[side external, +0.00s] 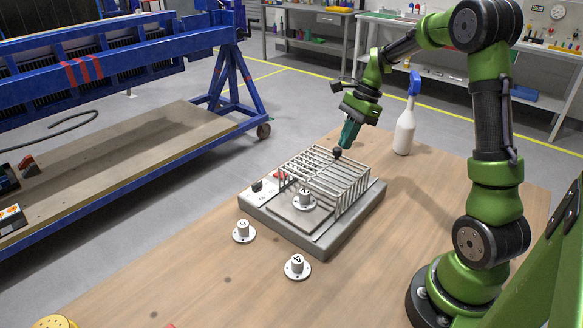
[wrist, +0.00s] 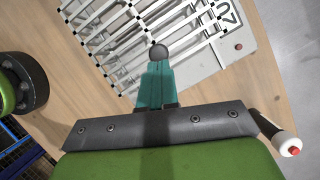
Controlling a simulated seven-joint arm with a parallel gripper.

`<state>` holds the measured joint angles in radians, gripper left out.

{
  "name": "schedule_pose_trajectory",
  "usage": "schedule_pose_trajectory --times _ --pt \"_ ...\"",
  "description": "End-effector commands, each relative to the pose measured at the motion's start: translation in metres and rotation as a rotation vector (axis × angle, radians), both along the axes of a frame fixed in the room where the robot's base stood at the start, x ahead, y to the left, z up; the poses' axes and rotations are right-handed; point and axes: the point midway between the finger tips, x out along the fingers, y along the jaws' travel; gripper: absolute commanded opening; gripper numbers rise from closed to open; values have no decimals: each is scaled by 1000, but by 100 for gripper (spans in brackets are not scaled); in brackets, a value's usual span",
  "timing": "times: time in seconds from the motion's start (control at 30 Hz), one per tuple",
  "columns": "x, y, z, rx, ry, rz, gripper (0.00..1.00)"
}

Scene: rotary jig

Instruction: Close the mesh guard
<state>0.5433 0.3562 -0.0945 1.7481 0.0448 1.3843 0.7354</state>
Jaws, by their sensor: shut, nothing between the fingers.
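The mesh guard (side external: 322,170) is a cage of pale metal bars over the grey jig base (side external: 310,240). Its bars also show in the wrist view (wrist: 133,40). Under it, a white numbered flanged part (side external: 304,200) sits on a raised plate. A black ball knob (side external: 337,153) is at the guard's far edge; it also shows in the wrist view (wrist: 159,52). My gripper (side external: 346,144) comes down from behind with its teal fingers (wrist: 157,84) shut and empty. The fingertips are at the knob; I cannot tell whether they touch. I cannot tell if the guard lies fully down.
Two white flanged parts (side external: 244,232) (side external: 297,267) stand on the wooden table in front of the jig. A white spray bottle with a blue head (side external: 404,132) stands behind, right of my gripper. A dark knob (side external: 257,186) is on the base's left. The table's front is mostly clear.

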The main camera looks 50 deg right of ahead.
Motion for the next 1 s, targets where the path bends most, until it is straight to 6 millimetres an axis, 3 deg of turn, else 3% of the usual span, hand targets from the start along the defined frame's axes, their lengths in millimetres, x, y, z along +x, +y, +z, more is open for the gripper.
schedule_pose_trajectory --times 0.03,0.1,0.33,0.77,1.0 --pt "0 19 0 1 0 9 0" --pt "0 38 0 2 1 7 0" --pt "-1 75 -1 2 2 2 0" --pt "-1 78 -1 3 2 -1 0" --pt "-12 52 -1 1 3 -7 0"
